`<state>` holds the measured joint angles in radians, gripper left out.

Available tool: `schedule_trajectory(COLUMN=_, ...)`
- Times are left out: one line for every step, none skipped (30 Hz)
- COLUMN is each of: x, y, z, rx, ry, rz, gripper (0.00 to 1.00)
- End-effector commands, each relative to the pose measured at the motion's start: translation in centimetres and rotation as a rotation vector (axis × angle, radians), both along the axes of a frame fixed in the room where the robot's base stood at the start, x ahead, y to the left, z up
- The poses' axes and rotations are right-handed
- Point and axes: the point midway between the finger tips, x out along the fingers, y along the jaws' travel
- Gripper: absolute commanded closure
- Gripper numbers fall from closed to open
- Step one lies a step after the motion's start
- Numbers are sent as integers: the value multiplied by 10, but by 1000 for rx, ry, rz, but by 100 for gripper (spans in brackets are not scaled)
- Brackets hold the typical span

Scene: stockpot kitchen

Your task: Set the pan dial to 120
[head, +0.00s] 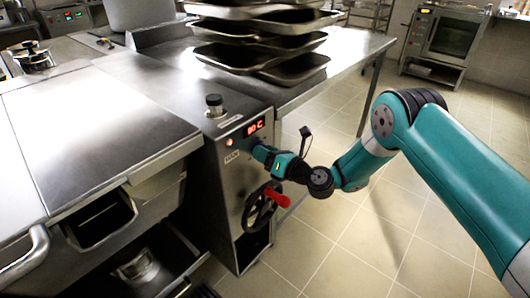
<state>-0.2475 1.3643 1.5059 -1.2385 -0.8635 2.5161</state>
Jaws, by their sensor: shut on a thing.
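The steel control column (228,170) stands at the middle of the head view, with a red lit display (255,127) near its top. The display seems to read 80 C, though the digits are small. My gripper (260,152) reaches in from the right, just below the display, and is shut at the column's front face. The pan dial lies hidden behind its jaws, which appear closed on it. The dial's markings cannot be seen.
A black handwheel with a red handle (276,198) sits just below my gripper. A dark knob (214,104) stands on the column's top. Stacked trays (262,58) rest on the counter behind. The tiled floor (340,250) at right is clear.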

Motion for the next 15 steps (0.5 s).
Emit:
schedule_trajectory(x=2, y=-1, z=1, rx=2, ry=-1, rz=-6, gripper=80)
schedule_trajectory(x=2, y=-1, z=1, rx=3, ry=0, rz=-6, gripper=80)
schedule_trajectory(x=2, y=-2, z=1, rx=4, ry=0, rz=-6, gripper=80)
schedule_trajectory(x=2, y=-2, z=1, rx=4, ry=0, rz=-6, gripper=80)
schedule_trajectory(x=2, y=-2, z=1, rx=4, ry=0, rz=-6, gripper=80)
schedule_trajectory(x=2, y=-2, z=1, rx=4, ry=0, rz=-6, gripper=80)
schedule_trajectory(x=2, y=-2, z=1, rx=4, ry=0, rz=-6, gripper=80)
schedule_trajectory(x=2, y=-2, z=1, rx=4, ry=0, rz=-6, gripper=80)
schedule_trajectory(x=2, y=-2, z=1, rx=4, ry=0, rz=-6, gripper=80)
schedule_trajectory(x=2, y=-2, z=1, rx=4, ry=0, rz=-6, gripper=80)
schedule_trajectory(x=2, y=-2, z=1, rx=4, ry=0, rz=-6, gripper=80)
schedule_trajectory(x=2, y=-2, z=1, rx=4, ry=0, rz=-6, gripper=80)
schedule_trajectory(x=2, y=-2, z=1, rx=4, ry=0, rz=-6, gripper=50)
schedule_trajectory(x=2, y=-1, z=1, rx=3, ry=0, rz=-5, gripper=43)
schedule_trajectory(x=2, y=-1, z=1, rx=3, ry=0, rz=-5, gripper=34)
